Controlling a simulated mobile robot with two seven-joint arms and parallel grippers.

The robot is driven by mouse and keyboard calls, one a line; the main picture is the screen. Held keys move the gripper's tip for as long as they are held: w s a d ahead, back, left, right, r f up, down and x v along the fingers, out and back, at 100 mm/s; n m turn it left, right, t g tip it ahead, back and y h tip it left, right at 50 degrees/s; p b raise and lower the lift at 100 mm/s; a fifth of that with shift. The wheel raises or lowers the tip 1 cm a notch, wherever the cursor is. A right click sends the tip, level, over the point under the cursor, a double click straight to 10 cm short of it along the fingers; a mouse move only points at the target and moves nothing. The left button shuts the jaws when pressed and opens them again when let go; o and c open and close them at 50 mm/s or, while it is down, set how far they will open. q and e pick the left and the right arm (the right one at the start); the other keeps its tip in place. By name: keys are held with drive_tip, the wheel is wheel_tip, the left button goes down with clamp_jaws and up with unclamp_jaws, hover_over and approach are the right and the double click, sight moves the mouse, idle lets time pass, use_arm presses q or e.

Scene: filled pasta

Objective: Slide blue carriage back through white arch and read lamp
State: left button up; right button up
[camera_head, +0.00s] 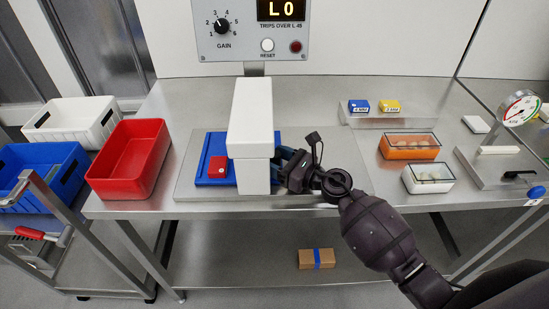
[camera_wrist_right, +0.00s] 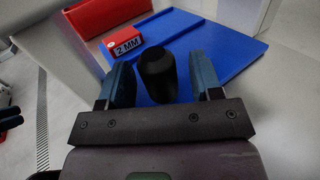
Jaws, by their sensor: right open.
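The blue carriage (camera_head: 203,170) lies flat under the white arch (camera_head: 252,105), mostly showing on its left. A red block (camera_head: 217,167) sits on it; the wrist view reads "2 MM" on the block (camera_wrist_right: 122,43). In the wrist view a black knob (camera_wrist_right: 158,75) stands on the blue carriage (camera_wrist_right: 215,50). My right gripper (camera_wrist_right: 165,72) is open, its blue fingers on either side of the knob; firm contact does not show. In the head view my right gripper (camera_head: 288,168) is just right of the arch. The panel lamp (camera_head: 295,46) looks dark red. My left gripper is out of view.
The display (camera_head: 281,10) reads "L 0"; a gain dial (camera_head: 222,26) is beside it. A red bin (camera_head: 130,160) stands left of the arch. Orange (camera_head: 408,147) and white (camera_head: 428,178) boxes and a round gauge (camera_head: 520,108) stand to the right.

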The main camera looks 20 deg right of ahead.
drive_tip(key=shift+w+a, duration=0.25)
